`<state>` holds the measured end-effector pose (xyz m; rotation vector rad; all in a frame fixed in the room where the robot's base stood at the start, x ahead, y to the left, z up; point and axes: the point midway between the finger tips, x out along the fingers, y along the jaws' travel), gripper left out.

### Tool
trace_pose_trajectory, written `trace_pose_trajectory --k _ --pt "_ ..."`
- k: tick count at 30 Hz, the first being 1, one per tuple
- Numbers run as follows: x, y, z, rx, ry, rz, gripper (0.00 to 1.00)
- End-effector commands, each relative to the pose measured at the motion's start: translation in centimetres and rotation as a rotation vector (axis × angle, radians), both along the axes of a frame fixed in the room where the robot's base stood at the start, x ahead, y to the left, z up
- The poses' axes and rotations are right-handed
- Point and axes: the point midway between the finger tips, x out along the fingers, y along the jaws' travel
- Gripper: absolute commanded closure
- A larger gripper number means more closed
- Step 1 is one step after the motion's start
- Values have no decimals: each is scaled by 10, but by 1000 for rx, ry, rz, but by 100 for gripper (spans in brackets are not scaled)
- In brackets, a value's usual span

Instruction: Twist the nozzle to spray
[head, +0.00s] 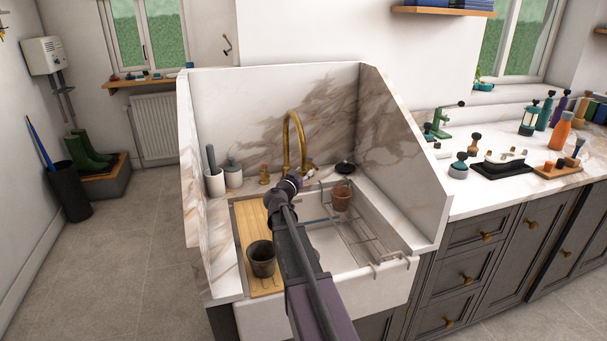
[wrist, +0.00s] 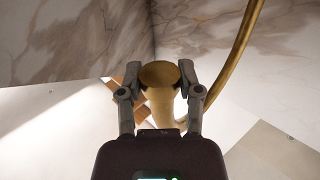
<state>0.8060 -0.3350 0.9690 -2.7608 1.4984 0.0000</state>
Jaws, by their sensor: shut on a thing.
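The brass tap (head: 293,120) arches up at the back of the sink. My gripper (head: 292,183) is low in front of it, at the end of my arm, which hides part of the tap's lower end. In the wrist view, the tap's round brass nozzle (wrist: 158,74) sits between the two fingers of my gripper (wrist: 160,76). One finger is at each side of it and the gripper is shut on it. The curved tap pipe (wrist: 238,55) rises to the right behind the right finger.
A white sink (head: 345,255) holds a wire rack (head: 365,240) with a terracotta pot (head: 342,197). A dark pot (head: 261,258) stands on a wooden board (head: 251,222) at left. Marble side walls (head: 405,150) close in the sink.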

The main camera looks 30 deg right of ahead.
Motion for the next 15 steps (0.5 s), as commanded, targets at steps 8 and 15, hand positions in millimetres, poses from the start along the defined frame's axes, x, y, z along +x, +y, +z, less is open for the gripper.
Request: trace_pose_trajectory --k 8,15 --pt "-1 -1 0 -1 0 105 100" --pt "-1 -1 0 -1 0 257 100"
